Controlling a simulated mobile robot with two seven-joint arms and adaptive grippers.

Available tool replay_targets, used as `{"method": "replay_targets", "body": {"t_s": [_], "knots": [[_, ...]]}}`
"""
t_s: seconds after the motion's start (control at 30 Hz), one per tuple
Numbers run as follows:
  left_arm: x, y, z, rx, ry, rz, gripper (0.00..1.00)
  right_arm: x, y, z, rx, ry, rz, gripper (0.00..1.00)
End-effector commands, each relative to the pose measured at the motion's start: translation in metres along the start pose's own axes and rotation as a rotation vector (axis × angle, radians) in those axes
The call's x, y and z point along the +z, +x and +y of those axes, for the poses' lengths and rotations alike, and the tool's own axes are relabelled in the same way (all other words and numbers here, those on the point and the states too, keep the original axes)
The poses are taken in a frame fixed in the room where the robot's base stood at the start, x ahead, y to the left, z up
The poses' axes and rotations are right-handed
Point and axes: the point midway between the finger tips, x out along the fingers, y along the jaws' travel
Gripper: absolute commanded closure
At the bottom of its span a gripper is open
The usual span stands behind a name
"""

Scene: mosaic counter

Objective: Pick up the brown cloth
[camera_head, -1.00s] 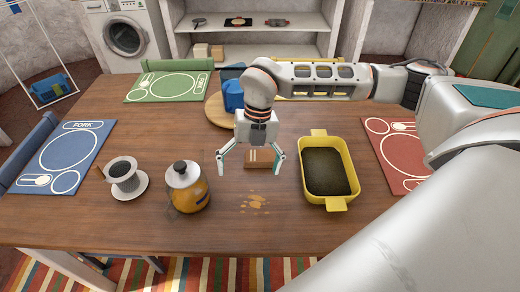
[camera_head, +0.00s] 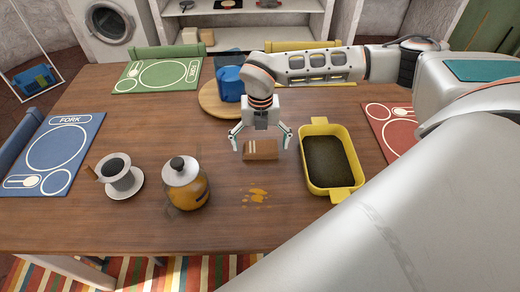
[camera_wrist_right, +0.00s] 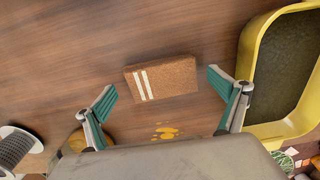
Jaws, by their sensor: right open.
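The brown cloth (camera_head: 261,149) is a folded block with pale stripes near one end, lying on the wooden table. In the right wrist view the cloth (camera_wrist_right: 161,79) lies ahead of and between the spread fingers, not touched by them. My right gripper (camera_head: 261,137) is open and empty, pointing down above the cloth; its green-padded fingers (camera_wrist_right: 165,100) also show in the right wrist view. My left gripper is not in view.
A yellow baking dish (camera_head: 345,190) stands close to the right of the cloth. A glass pot (camera_head: 185,190) and a cup on a saucer (camera_head: 137,188) are at left. An orange spill (camera_head: 257,195) lies in front. A round board (camera_head: 212,107) bears a blue object (camera_head: 229,84) behind.

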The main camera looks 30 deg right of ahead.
Motion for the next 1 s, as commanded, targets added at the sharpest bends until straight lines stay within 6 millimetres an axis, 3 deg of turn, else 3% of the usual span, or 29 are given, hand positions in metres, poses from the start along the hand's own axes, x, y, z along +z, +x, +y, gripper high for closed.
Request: {"method": "replay_targets", "body": {"t_s": [0.23,0.4,0.77,1.0], "knots": [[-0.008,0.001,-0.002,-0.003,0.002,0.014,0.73,0.000,0.001,0.000,0.001,0.000,0.000,0.04],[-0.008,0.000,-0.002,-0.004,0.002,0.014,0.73,0.000,0.001,0.000,0.001,0.000,0.000,0.45],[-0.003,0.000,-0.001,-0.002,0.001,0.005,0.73,0.000,0.000,0.000,0.001,0.000,0.000,0.45],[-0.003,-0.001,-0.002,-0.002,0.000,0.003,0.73,0.001,-0.020,0.001,0.003,-0.001,-0.002,0.45]]}}
